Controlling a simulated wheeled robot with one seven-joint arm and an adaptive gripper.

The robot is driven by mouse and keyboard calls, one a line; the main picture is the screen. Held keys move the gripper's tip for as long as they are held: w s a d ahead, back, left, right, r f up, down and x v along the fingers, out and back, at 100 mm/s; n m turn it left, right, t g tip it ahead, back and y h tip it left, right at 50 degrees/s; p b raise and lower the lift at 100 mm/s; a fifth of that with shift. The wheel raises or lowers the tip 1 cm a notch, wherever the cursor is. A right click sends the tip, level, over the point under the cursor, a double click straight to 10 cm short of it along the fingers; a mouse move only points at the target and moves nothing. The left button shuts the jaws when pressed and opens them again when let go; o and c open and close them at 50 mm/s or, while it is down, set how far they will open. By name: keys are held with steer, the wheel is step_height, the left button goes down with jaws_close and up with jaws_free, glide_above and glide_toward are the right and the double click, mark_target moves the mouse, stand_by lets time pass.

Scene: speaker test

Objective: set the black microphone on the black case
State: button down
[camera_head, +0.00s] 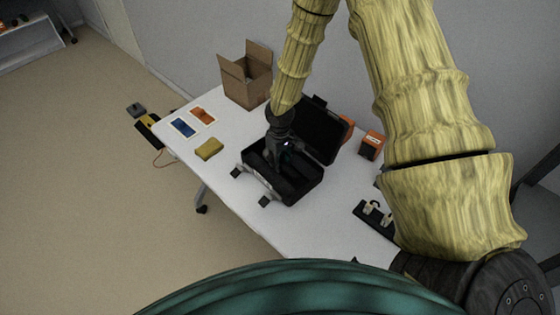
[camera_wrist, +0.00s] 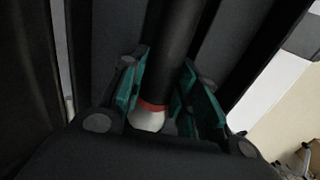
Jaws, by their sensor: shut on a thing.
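The black case (camera_head: 305,190) lies open on the white table, its lid (camera_head: 322,132) raised at the back right. My gripper (camera_head: 284,156) reaches down over the open case. In the wrist view, my gripper (camera_wrist: 166,88) is shut on the black microphone (camera_wrist: 172,42), a dark shaft with a red ring and a pale end, between its green finger pads. Dark surfaces of the case surround it there. In the head view my gripper and the case's dark inside hide the microphone, and I cannot tell whether it touches the case.
A cardboard box (camera_head: 246,80) stands open at the back. A yellow sponge (camera_head: 209,149), a blue card (camera_head: 184,127) and an orange card (camera_head: 202,115) lie to the left. An orange-and-black box (camera_head: 371,146) and a black tray (camera_head: 374,219) are to the right. The table's front edge is close to the case.

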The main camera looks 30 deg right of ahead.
steer(key=shift+s+a+f+b, duration=0.25)
steer(key=shift+s+f+b, duration=0.3)
steer(key=shift+f, duration=0.4)
steer(key=c, duration=1.3)
jaws_free()
steer(key=shift+s, duration=0.15)
steer(key=shift+c, duration=0.2)
steer(key=shift+f, duration=0.2)
steer(key=shift+o, duration=1.3)
steer(key=shift+w+d+f, duration=0.1)
steer(key=shift+w+f, duration=0.15)
steer(key=shift+w, duration=0.15)
steer(key=shift+w+f, duration=0.1)
steer(key=shift+w, duration=0.05)
steer(key=shift+r, duration=0.45)
steer(key=shift+c, duration=0.4)
steer(key=shift+d+p, duration=0.15)
steer(key=shift+p, duration=0.15)
